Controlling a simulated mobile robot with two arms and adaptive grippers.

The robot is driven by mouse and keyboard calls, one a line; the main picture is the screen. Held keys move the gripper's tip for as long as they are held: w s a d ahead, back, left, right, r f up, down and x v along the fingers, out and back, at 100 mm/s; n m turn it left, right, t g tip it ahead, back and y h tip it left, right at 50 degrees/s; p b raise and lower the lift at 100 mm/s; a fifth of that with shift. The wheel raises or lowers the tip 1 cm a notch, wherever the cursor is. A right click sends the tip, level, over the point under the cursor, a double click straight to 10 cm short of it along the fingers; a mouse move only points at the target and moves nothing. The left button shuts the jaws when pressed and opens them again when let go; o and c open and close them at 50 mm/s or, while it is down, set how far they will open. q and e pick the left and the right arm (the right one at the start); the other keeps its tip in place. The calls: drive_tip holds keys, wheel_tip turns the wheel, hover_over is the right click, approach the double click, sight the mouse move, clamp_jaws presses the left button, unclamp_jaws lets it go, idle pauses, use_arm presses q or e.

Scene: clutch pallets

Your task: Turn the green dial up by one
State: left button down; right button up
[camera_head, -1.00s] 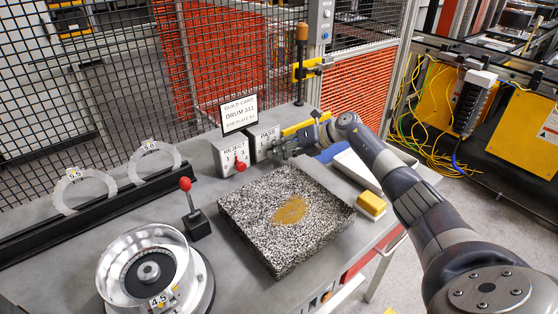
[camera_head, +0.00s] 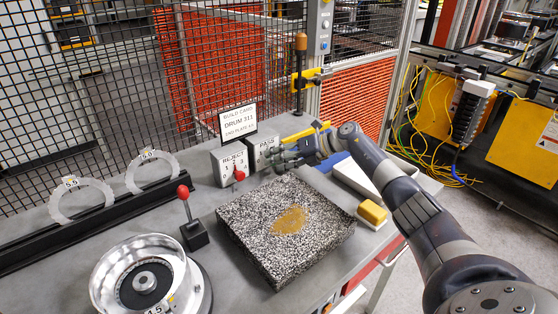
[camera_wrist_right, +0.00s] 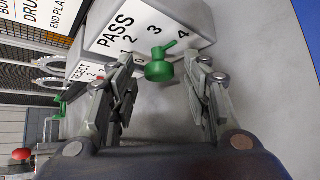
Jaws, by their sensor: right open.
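The green dial (camera_wrist_right: 160,67) is a knob with a short pointer arm on the face of the PASS box (camera_wrist_right: 125,30), which carries printed numbers. In the right wrist view its pointer slants to the upper right, toward the 3 and 4 side; I cannot tell the exact number. My right gripper (camera_wrist_right: 162,92) is open, one finger on each side of the dial with gaps visible. In the head view the right gripper (camera_head: 278,157) is in front of the PASS box (camera_head: 263,143) and hides the green dial. My left gripper is not in view.
The REJECT box (camera_head: 229,160) with a red dial (camera_head: 239,175) stands left of the PASS box. A speckled block (camera_head: 260,220), a red-knobbed lever (camera_head: 195,235), a metal drum (camera_head: 110,275) and a yellow block (camera_head: 372,213) are on the bench. A mesh fence stands behind.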

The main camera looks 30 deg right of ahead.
drive_tip(key=shift+s+d+r, duration=0.15)
drive_tip(key=shift+d, duration=0.05)
drive_tip(key=v, duration=1.1)
drive_tip(key=shift+s, duration=0.2)
drive_tip(key=shift+d+r, duration=0.1)
drive_tip(key=shift+r, duration=0.15)
